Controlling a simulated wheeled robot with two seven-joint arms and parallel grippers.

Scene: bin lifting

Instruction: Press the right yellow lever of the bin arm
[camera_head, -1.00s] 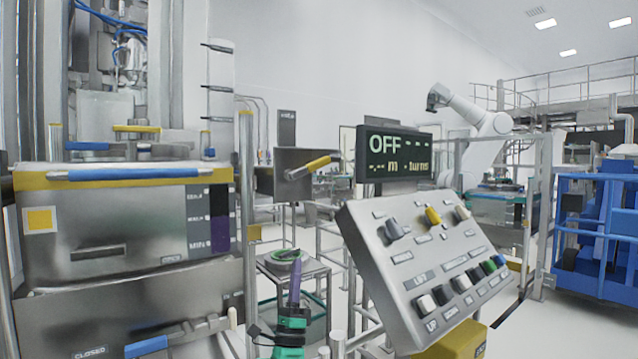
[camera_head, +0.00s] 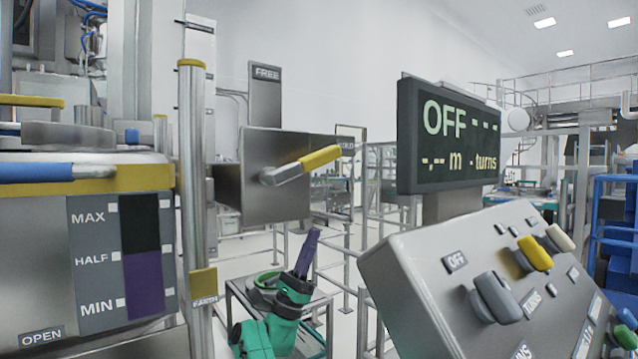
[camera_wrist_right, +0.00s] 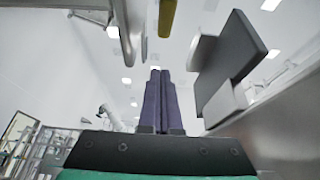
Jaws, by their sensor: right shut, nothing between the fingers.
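A yellow-handled lever (camera_head: 320,158) on a grey metal box (camera_head: 275,205) juts to the right beside the bin. A yellow piece also shows at the top of the right wrist view (camera_wrist_right: 166,15), probably the same handle. My right gripper (camera_head: 313,234), with purple fingers on a green wrist, points up below the lever in the head view, apart from it in the picture. Its fingers are together and empty, and they also show in the right wrist view (camera_wrist_right: 160,75). My left gripper is not in view.
The grey bin (camera_head: 60,250) with a yellow rim stands at left, with a steel post (camera_head: 193,150) beside it. A display (camera_head: 450,140) reading OFF and a sloped control panel (camera_head: 430,270) with knobs stand at right. A low stand (camera_head: 240,290) is behind my right arm.

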